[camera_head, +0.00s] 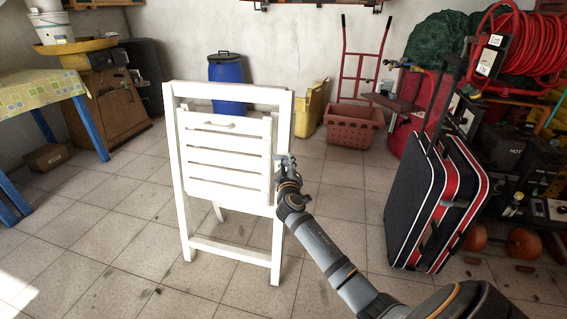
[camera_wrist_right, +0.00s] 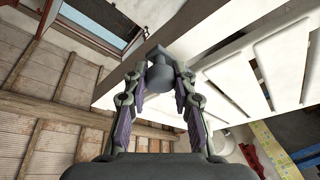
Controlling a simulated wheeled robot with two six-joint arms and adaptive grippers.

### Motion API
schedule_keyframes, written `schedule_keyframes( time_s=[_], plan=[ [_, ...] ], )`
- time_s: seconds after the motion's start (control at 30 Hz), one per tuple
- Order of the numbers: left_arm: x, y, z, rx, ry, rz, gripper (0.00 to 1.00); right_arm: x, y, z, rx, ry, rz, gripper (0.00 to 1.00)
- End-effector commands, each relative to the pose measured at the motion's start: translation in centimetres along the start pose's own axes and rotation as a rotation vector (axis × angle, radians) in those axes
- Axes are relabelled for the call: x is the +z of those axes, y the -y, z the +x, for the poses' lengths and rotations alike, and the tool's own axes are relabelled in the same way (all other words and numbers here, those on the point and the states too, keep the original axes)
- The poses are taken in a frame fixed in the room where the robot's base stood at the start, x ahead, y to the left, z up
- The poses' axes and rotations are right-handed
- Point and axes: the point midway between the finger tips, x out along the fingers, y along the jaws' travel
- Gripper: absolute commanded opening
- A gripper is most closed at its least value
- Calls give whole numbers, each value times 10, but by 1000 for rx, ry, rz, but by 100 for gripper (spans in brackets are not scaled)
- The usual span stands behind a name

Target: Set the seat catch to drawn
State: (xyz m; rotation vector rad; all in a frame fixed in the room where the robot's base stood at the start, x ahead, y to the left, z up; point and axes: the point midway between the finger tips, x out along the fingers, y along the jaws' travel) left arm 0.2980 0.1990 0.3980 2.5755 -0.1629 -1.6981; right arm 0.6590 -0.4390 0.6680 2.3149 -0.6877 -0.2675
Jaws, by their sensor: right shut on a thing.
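A white folding chair (camera_head: 228,160) stands upright and folded on the tiled floor, its slatted seat (camera_head: 228,168) lying up against the frame. My right gripper (camera_head: 287,167) is at the chair's right upright, about level with the lower seat slats. In the right wrist view my right gripper (camera_wrist_right: 157,83) is shut on a small grey knob (camera_wrist_right: 160,72), the seat catch, at the edge of the white chair frame (camera_wrist_right: 140,125). The fingers hide parts of the knob, and I cannot tell how far it is drawn. My left gripper is not in view.
A black and red suitcase (camera_head: 415,205) stands to the right of my right arm. A blue barrel (camera_head: 227,72), a yellow container (camera_head: 310,105) and a red hand truck with a crate (camera_head: 354,128) stand behind the chair. A table (camera_head: 38,95) is at left. Floor before the chair is clear.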

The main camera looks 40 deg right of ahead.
Motion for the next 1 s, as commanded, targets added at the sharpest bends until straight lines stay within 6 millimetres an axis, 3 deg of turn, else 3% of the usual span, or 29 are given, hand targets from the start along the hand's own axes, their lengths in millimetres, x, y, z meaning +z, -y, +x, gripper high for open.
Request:
schedule_keyframes(
  time_s=[0.03, 0.2, 0.57, 1.0],
  plan=[
    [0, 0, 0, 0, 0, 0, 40, 3, 1, 0, -1, 6, -3, 29],
    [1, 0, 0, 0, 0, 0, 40, 2, 1, 0, 0, 5, -2, 50],
    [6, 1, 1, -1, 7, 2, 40, 1, 1, -7, -1, 2, -2, 50],
    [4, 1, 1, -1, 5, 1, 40, 2, 1, -102, -2, 5, -1, 50]
  ],
)
